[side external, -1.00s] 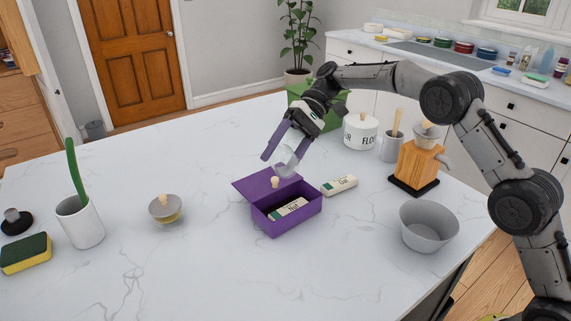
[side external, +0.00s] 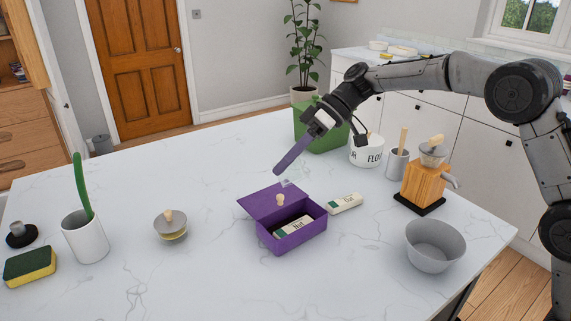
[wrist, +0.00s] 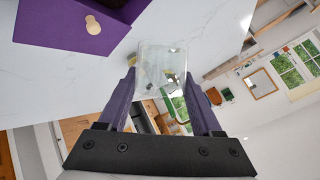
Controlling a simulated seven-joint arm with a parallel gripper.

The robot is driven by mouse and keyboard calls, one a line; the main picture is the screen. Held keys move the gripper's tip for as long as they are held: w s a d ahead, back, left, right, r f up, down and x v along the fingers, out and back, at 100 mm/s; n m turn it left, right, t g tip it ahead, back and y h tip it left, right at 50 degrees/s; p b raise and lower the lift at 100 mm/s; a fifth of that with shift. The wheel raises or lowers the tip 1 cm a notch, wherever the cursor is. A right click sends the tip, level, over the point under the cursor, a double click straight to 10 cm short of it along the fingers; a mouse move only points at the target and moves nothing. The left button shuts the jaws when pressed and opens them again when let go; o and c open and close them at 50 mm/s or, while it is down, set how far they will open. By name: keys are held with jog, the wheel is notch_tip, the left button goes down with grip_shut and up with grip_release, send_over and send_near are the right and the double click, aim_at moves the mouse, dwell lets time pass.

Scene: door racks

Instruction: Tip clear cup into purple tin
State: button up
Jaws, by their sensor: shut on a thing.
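The purple tin (side external: 295,240) stands open on the white counter. Its purple lid (side external: 262,203), with a pale wooden knob, is swung back on the left. A bar labelled "Nut" (side external: 292,227) lies inside the tin. My gripper (side external: 279,170) is above and behind the tin, near the lid. In the wrist view my gripper (wrist: 160,76) is shut on the clear cup (wrist: 160,62), between the two purple fingers. The cup is see-through and faint in the side view (side external: 290,182), so its tilt and contents cannot be told. The lid also shows in the wrist view (wrist: 60,27).
A second bar (side external: 344,203) lies right of the tin. A grey bowl (side external: 436,248), a wooden grinder (side external: 421,185), a flour jar (side external: 366,152) and a green box (side external: 322,135) stand to the right and behind. A lidded bowl (side external: 170,226) is left, with free counter between.

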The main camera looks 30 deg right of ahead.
jog(key=n, duration=0.1)
jog(key=n+t, duration=0.1)
jog(key=shift+s+r+n+y, duration=0.3)
jog(key=shift+s+r, duration=0.1)
jog(key=n+y, duration=0.1)
jog(key=s+n+y, duration=0.1)
jog(key=n, duration=0.1)
jog(key=n+t, duration=0.1)
jog(key=shift+s+d+r+n+y, duration=0.2)
jog(key=shift+s+n+y, duration=0.1)
jog(key=shift+y, duration=0.1)
jog(key=shift+a, duration=0.1)
jog(key=m+h, duration=0.1)
jog(key=w+m+h, duration=0.1)
jog(key=m, duration=0.1)
jog(key=w+m+g+h, duration=0.1)
jog(key=m, duration=0.1)
jog(key=shift+a+f, duration=0.2)
jog(key=shift+f, duration=0.05)
jog(key=m+g, duration=0.1)
jog(key=w+f+m, duration=0.1)
jog(key=m, duration=0.1)
jog(key=m+g, duration=0.1)
jog(key=m, duration=0.1)
jog(key=shift+w+d+f+g+h, duration=0.15)
jog(key=shift+d+f+g+h, duration=0.15)
jog(key=shift+f+h, duration=0.1)
